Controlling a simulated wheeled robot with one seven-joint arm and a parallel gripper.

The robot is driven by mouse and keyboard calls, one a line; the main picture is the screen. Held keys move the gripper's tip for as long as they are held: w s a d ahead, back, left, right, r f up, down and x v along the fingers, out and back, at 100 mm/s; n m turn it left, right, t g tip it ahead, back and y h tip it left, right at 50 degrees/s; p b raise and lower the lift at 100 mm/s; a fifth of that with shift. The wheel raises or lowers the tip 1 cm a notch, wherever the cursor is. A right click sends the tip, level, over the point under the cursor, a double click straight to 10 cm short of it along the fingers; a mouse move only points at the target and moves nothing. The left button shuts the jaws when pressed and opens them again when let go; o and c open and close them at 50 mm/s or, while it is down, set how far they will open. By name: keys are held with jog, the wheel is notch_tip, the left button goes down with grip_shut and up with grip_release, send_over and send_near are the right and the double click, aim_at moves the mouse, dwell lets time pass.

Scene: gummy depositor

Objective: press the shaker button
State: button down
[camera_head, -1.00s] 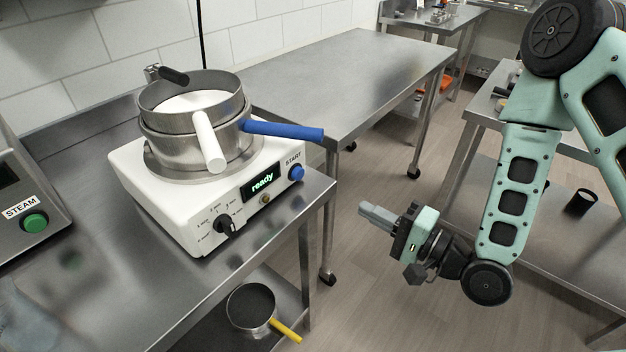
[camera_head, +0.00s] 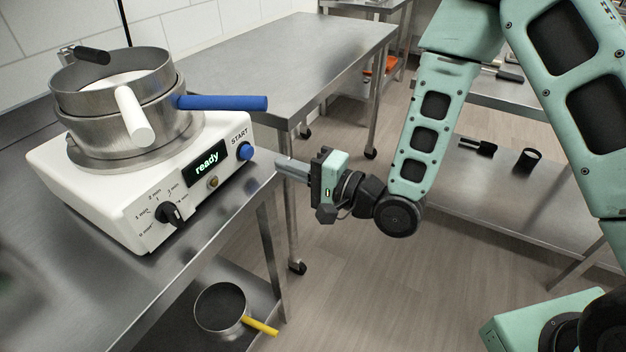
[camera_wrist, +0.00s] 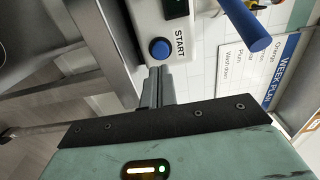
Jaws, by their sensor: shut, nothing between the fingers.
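The shaker (camera_head: 125,205) is a white box on the steel table, with a display reading "ready". Its blue round START button (camera_head: 245,151) is at the right end of the front panel. The button also shows in the wrist view (camera_wrist: 159,48), just beyond my fingertips. My gripper (camera_head: 280,168) is shut and empty, its fingers pointing left toward the button. In the wrist view the shut fingers (camera_wrist: 158,75) lie just below the button in the picture. A small gap to the button seems to remain, but I cannot tell its exact size.
Stacked steel sieves (camera_head: 110,100) sit on the shaker, with a white handle (camera_head: 134,115) and a blue handle (camera_head: 222,102) jutting out above the panel. A dial (camera_head: 172,213) is left of the display. A pan (camera_head: 220,307) with a yellow handle lies on the lower shelf.

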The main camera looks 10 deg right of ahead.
aim_at(250, 152)
jog(key=x, duration=0.4)
jog(key=shift+w+a+r+p, duration=0.15)
jog(key=shift+p, duration=0.25)
jog(key=shift+w+a, duration=0.45)
jog(key=shift+a, duration=0.05)
jog(key=shift+w+a, duration=0.25)
jog(key=shift+a, duration=0.05)
jog(key=shift+w+a, duration=0.25)
jog(key=shift+a, duration=0.05)
jog(key=shift+a+r, duration=0.1)
jog(key=shift+s, duration=0.15)
